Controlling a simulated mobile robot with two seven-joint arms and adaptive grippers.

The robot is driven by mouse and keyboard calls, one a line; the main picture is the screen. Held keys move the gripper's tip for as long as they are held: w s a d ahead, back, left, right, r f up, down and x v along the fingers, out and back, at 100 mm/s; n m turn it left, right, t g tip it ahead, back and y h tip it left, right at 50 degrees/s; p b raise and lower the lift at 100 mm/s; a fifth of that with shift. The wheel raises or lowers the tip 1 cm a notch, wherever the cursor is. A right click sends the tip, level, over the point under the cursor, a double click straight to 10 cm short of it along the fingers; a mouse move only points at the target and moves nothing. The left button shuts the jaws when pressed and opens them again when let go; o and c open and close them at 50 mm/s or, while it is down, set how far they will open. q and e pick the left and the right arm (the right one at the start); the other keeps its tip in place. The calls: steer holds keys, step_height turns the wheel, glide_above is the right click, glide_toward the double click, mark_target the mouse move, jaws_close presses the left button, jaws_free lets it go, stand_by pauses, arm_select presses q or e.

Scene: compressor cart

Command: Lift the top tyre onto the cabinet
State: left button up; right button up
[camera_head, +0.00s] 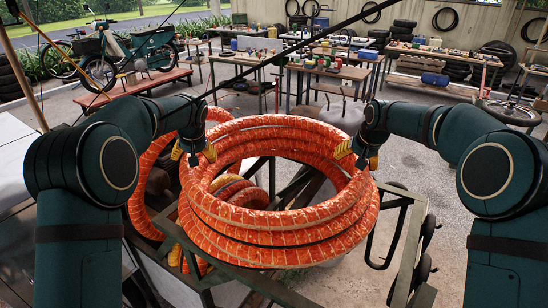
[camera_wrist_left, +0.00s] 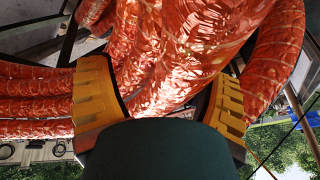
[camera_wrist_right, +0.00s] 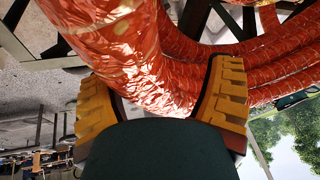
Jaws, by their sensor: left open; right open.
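Several orange-wrapped tyres lie in a flat stack in the middle of the head view, with the top tyre (camera_head: 280,218) uppermost. My left gripper (camera_head: 194,152) is open at the stack's left side. In the left wrist view, orange wrapping (camera_wrist_left: 170,60) fills the space between its yellow fingers. My right gripper (camera_head: 358,155) is open at the stack's right side. In the right wrist view, an orange-wrapped tyre (camera_wrist_right: 125,50) passes between its fingers. Contact cannot be told in either view. A pale grey flat-topped box (camera_head: 15,150) at the left edge may be the cabinet; my left arm partly hides it.
A dark green metal frame (camera_head: 408,250) stands under and around the stack. Another orange ring (camera_head: 140,200) stands upright at its left. Grey floor is open at right.

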arm_select(q)
jaws_close()
arm_select(e)
jaws_close()
arm_select(q)
steer(key=shift+r, duration=0.15)
arm_select(e)
steer(key=shift+r, duration=0.2)
